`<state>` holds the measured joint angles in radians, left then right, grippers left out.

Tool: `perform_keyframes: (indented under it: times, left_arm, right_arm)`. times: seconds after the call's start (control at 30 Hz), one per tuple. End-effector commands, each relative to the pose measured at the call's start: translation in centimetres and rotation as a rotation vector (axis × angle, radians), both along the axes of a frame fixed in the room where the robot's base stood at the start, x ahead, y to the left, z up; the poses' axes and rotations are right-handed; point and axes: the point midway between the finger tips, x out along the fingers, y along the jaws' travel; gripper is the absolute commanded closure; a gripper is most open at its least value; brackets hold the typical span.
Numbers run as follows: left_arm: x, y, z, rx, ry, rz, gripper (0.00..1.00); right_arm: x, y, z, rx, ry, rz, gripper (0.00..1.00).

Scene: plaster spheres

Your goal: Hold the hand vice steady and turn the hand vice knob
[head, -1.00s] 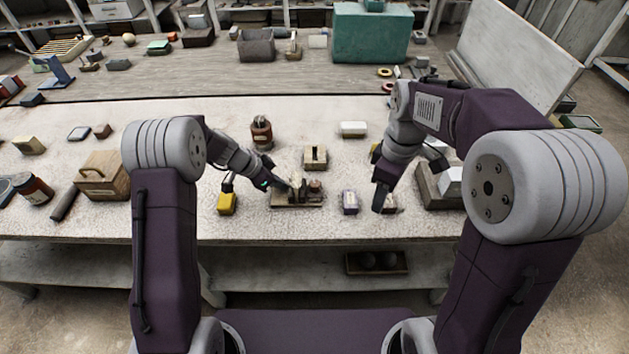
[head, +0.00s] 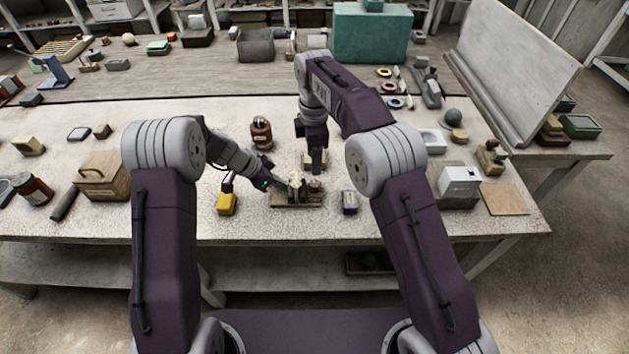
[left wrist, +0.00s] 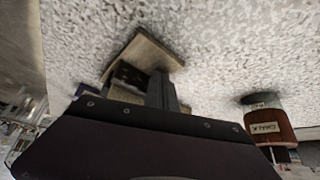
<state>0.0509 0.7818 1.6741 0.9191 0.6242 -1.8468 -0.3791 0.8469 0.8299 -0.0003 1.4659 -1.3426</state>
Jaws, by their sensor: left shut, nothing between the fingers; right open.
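The hand vice (head: 294,187) appears as a small pale and dark fixture on a low wooden base (head: 297,205) near the front of the table. A short brown round part (head: 315,187) at its right end may be the knob; it is too small to be sure. My left gripper (head: 281,190) is shut and empty, its tip at the vice's left side; contact cannot be told. In the left wrist view, its dark fingers (left wrist: 160,92) reach over part of a wooden piece. My right gripper (head: 316,170) is open and points down, above and behind the brown part.
A brown jar (head: 261,133) stands behind; a labelled jar (left wrist: 268,120) shows in the left wrist view. A pale block (head: 308,160) is partly hidden behind my right gripper.

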Motion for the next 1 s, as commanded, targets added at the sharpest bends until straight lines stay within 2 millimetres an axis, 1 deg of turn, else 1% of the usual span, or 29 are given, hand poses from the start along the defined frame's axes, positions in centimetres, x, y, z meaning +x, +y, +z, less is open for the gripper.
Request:
perform_keyframes:
  times: [0.03, 0.2, 0.3, 0.4, 0.53, 0.77, 0.8, 0.87, 0.9, 0.97, 1.0]
  left_arm:
    - [-0.4, 0.0, -0.6, 0.001, 0.014, -0.004, 1.00]
    - [-0.4, 0.0, -0.6, 0.001, 0.014, -0.004, 1.00]
    - [-0.4, 0.0, -0.6, 0.001, 0.013, -0.003, 1.00]
    - [-0.4, 0.0, -0.6, 0.001, 0.013, -0.003, 1.00]
    - [-0.4, 0.0, -0.6, 0.001, 0.013, -0.003, 1.00]
    - [-0.4, 0.0, -0.6, 0.001, 0.013, -0.003, 1.00]
    - [-0.4, 0.0, -0.6, 0.001, 0.013, -0.003, 1.00]
    - [-0.4, 0.0, -0.6, 0.001, 0.013, -0.003, 1.00]
    - [-0.4, 0.0, -0.6, 0.001, 0.013, -0.003, 1.00]
    - [-0.4, 0.0, -0.6, 0.001, 0.013, -0.003, 1.00]
    - [-0.4, 0.0, -0.6, 0.001, 0.013, -0.003, 1.00]
  right_arm:
    - [-0.2, -0.1, -1.3, -0.002, 0.005, -0.001, 0.49]
    - [-0.1, -0.1, -5.5, -0.003, 0.004, -0.002, 0.49]
    - [-0.1, -0.1, -7.6, -0.002, 0.002, -0.002, 0.49]
    - [0.0, -0.1, -9.0, -0.001, 0.001, -0.002, 0.49]
    - [-0.1, -0.1, -9.9, -0.001, 0.000, -0.003, 0.49]
    - [0.0, -0.1, -10.1, -0.001, -0.002, -0.003, 0.49]
    - [0.0, -0.1, -10.0, -0.001, -0.002, -0.003, 0.52]
    - [0.0, -0.1, -10.0, -0.001, -0.002, -0.003, 0.69]
    - [0.0, -0.1, -10.0, -0.001, -0.002, -0.003, 0.80]
    - [0.0, -0.1, -10.0, -0.001, -0.002, -0.003, 0.97]
    - [0.0, -0.1, -10.0, -0.001, -0.002, -0.003, 1.00]
